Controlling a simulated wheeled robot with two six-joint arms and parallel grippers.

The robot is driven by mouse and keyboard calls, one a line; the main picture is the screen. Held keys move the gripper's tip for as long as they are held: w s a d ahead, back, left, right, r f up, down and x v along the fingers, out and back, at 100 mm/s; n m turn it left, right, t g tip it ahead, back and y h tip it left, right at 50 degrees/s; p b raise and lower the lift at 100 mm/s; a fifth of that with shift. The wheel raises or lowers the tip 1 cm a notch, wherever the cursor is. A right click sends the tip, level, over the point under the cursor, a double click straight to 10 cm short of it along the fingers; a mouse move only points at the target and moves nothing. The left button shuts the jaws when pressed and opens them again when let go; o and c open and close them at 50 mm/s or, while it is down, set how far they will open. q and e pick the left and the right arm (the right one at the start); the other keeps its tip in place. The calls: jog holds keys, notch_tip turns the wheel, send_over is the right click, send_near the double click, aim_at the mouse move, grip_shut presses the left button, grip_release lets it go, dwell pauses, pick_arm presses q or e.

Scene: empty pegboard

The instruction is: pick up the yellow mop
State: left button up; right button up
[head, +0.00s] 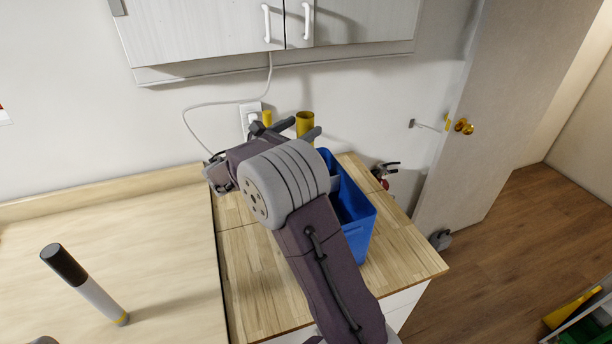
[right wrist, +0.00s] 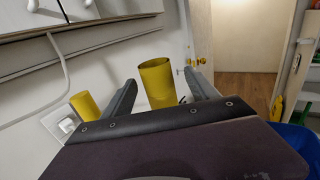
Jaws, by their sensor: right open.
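Two yellow cylindrical, tube-like pieces stand near the wall behind my right gripper. The larger yellow tube (head: 305,122) has an open round top; in the right wrist view this tube (right wrist: 157,84) shows between the fingers, beyond or between them. The smaller yellow piece (head: 267,118) is to its left, and also shows in the right wrist view (right wrist: 85,106), outside the left finger. I cannot tell which belongs to the yellow mop; no mop head shows. My right gripper (head: 298,129) is open, its fingers pointing toward the wall. Its arm hides the lower parts.
A blue bin (head: 357,219) stands on the wooden counter (head: 405,265), right of my arm. A black-and-white stick-like object (head: 92,288) is at left. Wall cabinets (head: 200,30) hang above. A white cord (head: 195,106) runs near the outlet. A door (head: 500,110) stands right.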

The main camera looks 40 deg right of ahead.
jog(key=p+x, duration=0.2)
jog(key=x, duration=0.3)
jog(key=shift+w, duration=0.2)
jog(key=shift+d, duration=0.2)
jog(key=shift+a, duration=0.15)
jog(key=c, duration=0.7)
grip_shut()
